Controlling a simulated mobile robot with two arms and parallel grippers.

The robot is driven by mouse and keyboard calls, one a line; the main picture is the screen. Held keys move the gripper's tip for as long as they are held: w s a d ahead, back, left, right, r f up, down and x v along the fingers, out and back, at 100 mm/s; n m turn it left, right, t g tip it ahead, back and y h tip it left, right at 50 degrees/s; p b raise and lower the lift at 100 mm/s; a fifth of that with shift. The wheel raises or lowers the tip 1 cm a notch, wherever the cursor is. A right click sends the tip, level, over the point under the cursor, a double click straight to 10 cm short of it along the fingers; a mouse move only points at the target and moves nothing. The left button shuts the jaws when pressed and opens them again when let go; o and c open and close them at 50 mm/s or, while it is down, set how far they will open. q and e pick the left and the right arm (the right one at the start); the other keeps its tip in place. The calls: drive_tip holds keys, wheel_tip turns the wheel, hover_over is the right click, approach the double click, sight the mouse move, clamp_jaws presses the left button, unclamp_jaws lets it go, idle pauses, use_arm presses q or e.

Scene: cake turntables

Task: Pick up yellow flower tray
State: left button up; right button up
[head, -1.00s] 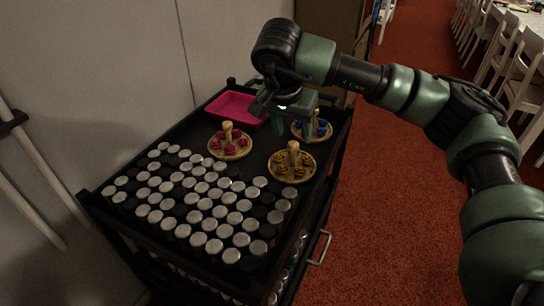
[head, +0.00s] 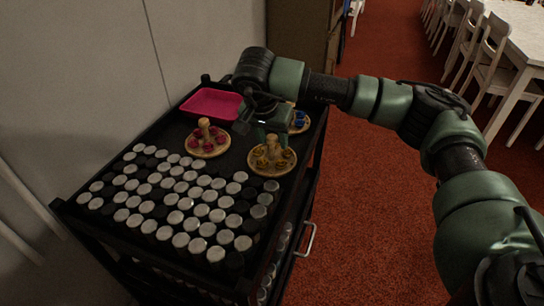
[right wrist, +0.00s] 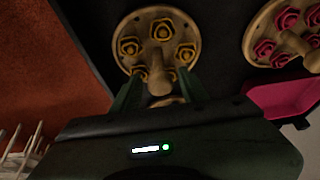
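The yellow flower tray (head: 272,160) is a round wooden board with a central peg handle and several yellow flowers around it. It stands on the black cart's top near the right edge. It also shows in the right wrist view (right wrist: 160,40). My right gripper (head: 268,138) is right at this tray, from above and behind. In the right wrist view my right gripper's (right wrist: 160,78) two fingers are apart, with the peg between them in the picture. I cannot tell whether they touch it. My left gripper is not in view.
A red flower tray (head: 208,140) stands just left, and a blue flower tray (head: 300,122) behind, partly hidden by my gripper. A pink tray (head: 214,102) lies at the back. Several white-topped cylinders (head: 182,203) fill the cart's front. A wall borders the left.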

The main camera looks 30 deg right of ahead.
clamp_jaws()
idle(1.2)
